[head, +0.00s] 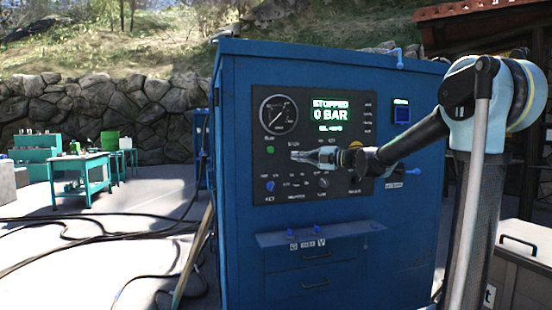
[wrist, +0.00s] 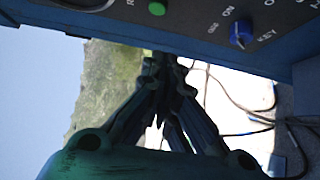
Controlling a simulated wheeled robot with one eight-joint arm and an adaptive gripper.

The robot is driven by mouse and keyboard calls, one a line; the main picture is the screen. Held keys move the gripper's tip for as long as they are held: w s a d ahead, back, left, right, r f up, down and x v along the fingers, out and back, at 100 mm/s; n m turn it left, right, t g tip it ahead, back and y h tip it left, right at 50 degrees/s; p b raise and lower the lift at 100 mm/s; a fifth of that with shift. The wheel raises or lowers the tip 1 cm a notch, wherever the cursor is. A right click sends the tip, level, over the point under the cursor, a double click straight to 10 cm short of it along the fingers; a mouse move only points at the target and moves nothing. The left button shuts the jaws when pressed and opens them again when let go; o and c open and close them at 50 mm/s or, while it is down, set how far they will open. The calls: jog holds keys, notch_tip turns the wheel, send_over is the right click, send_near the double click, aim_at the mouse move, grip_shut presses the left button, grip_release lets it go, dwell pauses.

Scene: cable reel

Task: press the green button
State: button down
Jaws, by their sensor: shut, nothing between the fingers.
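The green button (head: 270,150) is a small round button on the dark control panel (head: 262,210) of the blue cabinet, below the gauge at the left. In the wrist view the green button (wrist: 157,8) is at the top edge, above and slightly left of my fingertips. My gripper (head: 294,155) is shut and empty, pointing left in front of the panel, with its tips just right of the button in the head view. In the wrist view my gripper (wrist: 162,62) has its fingertips together below the panel edge. I see no contact with the button.
A blue key knob (wrist: 241,34) and other labels share the panel. The display (head: 330,110) reads STOPPED, 0 BAR. A narrow ledge (head: 320,233) juts from the blue cabinet (head: 400,225) below the panel. Dark cables (head: 60,220) lie on the ground at left.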

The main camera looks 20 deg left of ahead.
send_near(270, 150)
jog(key=s+a+f, duration=0.2)
jog(key=s+a, duration=0.2)
jog(key=shift+w+a+r, duration=0.1)
jog(key=shift+w+a, duration=0.55)
jog(key=shift+w, duration=0.25)
jog(key=shift+w+a+r, duration=0.1)
jog(key=shift+w+a, duration=0.6)
jog(key=shift+w, duration=0.15)
